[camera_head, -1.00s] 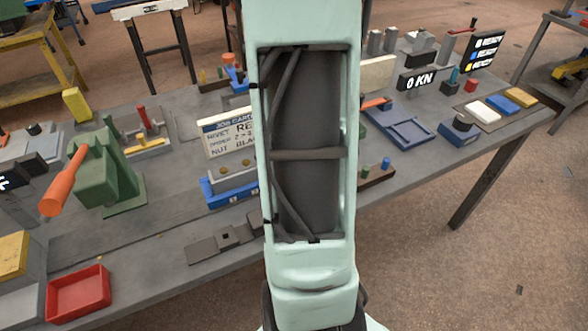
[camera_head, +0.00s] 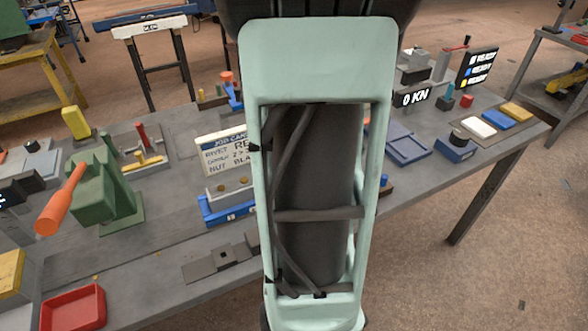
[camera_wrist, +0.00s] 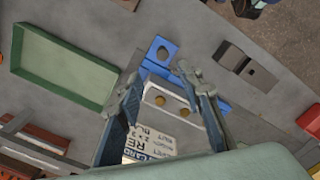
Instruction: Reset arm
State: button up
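My gripper (camera_wrist: 163,82) shows in the wrist view with its two fingers spread apart and nothing visible between the tips. It hangs above the bench, over a blue fixture (camera_wrist: 158,52) with a grey block and two brass-coloured dots. The job card (camera_wrist: 150,142) stands partly behind the fingers. In the head view my pale green arm link fills the middle and hides part of the bench; my gripper is out of sight there. The blue fixture (camera_head: 228,209) and the job card (camera_head: 222,153) are just left of my arm.
On the bench (camera_head: 150,235), a green press (camera_head: 100,190) with an orange handle and a red tray (camera_head: 73,308) are at left. Dark plates (camera_head: 225,262) lie near the front edge. A green tray (camera_wrist: 65,70) shows in the wrist view.

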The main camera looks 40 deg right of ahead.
jog(key=shift+r, duration=0.65)
